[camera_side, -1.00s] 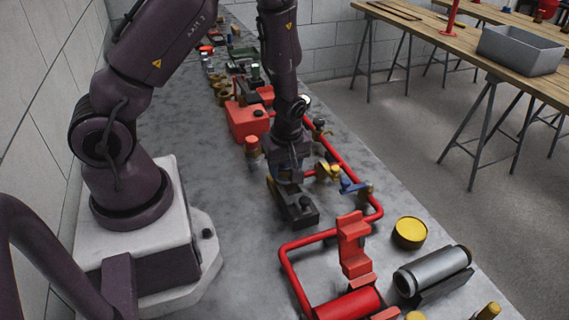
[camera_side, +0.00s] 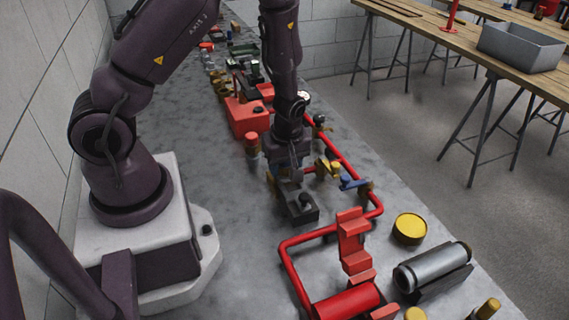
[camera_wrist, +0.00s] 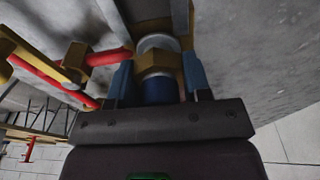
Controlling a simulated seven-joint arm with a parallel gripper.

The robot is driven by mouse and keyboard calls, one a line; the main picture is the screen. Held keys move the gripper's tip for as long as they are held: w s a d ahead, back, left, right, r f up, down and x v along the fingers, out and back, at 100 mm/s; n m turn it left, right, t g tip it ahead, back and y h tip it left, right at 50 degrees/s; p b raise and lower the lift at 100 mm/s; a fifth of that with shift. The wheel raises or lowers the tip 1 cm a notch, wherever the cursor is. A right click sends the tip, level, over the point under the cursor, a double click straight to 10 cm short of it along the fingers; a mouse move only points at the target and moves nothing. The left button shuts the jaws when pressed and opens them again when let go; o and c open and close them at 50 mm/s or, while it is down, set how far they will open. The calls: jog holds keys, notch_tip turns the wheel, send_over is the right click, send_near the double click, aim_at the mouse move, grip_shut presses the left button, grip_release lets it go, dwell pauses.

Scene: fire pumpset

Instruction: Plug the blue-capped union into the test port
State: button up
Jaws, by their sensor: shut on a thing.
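The blue-capped union shows in the wrist view as a brass hex body (camera_wrist: 158,64) with a blue cap (camera_wrist: 158,90) and a silver ring at its far end. My gripper (camera_wrist: 158,76) is shut on it, one blue-grey finger on each side. In the side view my gripper (camera_side: 286,176) hangs close above the black block, left of the brass fittings (camera_side: 326,169) on the red pipe. The union is mostly hidden there. I cannot make out for certain which fitting is the test port, or whether the union touches anything.
The black block (camera_side: 301,207) with a knob stands just below my gripper. The red pipe (camera_side: 352,155) and a blue-handled valve (camera_side: 352,184) are close on the right. A red-topped fitting (camera_side: 251,144) stands to the left. Bare bench lies left of the block.

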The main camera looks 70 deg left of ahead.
jog(key=o, duration=1.4)
jog(key=r, duration=0.4)
jog(key=d+r, duration=0.1)
jog(key=r, duration=0.3)
jog(key=d+r, duration=0.1)
jog(key=r, duration=0.3)
jog(key=shift+r, duration=0.4)
